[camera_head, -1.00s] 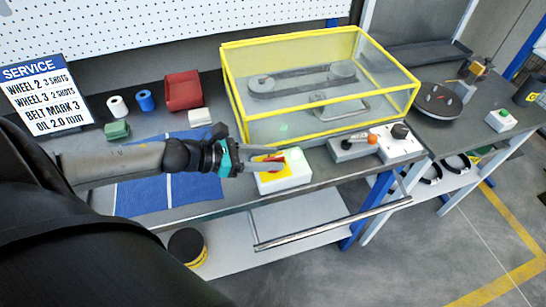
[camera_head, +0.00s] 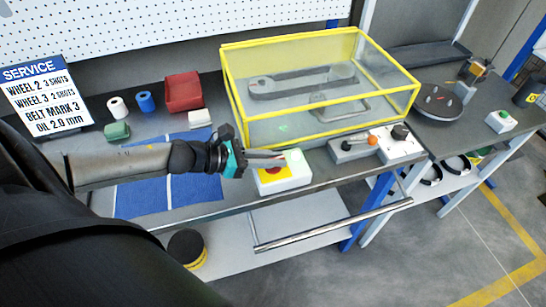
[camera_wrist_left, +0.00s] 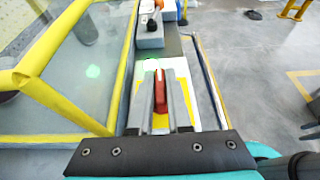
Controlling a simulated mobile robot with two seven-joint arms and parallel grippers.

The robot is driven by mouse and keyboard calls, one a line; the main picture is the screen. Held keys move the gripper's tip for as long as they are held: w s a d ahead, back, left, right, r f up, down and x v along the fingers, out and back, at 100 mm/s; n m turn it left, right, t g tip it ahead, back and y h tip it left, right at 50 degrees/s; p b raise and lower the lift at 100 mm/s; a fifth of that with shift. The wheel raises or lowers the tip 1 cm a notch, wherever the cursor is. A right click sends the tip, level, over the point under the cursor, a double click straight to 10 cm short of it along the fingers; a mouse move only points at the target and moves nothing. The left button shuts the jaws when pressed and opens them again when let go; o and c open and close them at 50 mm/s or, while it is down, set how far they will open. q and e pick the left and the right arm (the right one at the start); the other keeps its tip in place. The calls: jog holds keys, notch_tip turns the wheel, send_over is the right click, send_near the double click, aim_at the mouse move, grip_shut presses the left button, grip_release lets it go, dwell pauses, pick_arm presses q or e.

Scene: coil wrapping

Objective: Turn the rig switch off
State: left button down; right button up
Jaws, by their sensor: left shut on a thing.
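The rig switch is a white box (camera_head: 296,180) with a yellow plate (camera_head: 272,175) and a red handle, on the bench's front edge. My left gripper (camera_head: 281,157) reaches it from the left, over the plate. In the left wrist view the gripper (camera_wrist_left: 160,98) has a finger on each side of the red handle (camera_wrist_left: 160,90), shut on it. The handle lies roughly in line with the fingers there. In the head view the fingers mostly hide the handle. My right gripper is not in view.
A grey box with an orange-knobbed lever (camera_head: 372,139) and a white box with a black knob (camera_head: 400,132) stand to the right. A blue mat (camera_head: 190,190) lies left.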

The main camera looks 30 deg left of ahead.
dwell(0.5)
pick_arm(q)
jog(key=shift+s+d+r+n+t+y+p, duration=0.1)
jog(key=shift+r+n+t+y+p, duration=0.1)
jog(key=shift+n+t+y+p, duration=0.75)
jog(key=n+y+p, duration=0.2)
jog(key=p, duration=0.1)
jog(key=shift+t+y, duration=0.25)
jog(key=n+y+p, duration=0.3)
jog(key=n+y, duration=0.2)
jog(key=shift+t, duration=0.3)
jog(key=n+g+y+p, duration=0.1)
jog(key=n+y, duration=0.3)
jog(key=y, duration=0.1)
jog(key=shift+f+p, duration=0.1)
jog(key=shift+p, duration=0.25)
jog(key=shift+n+g+y, duration=1.7)
jog(key=shift+n+y, duration=0.6)
jog(key=shift+n, duration=0.15)
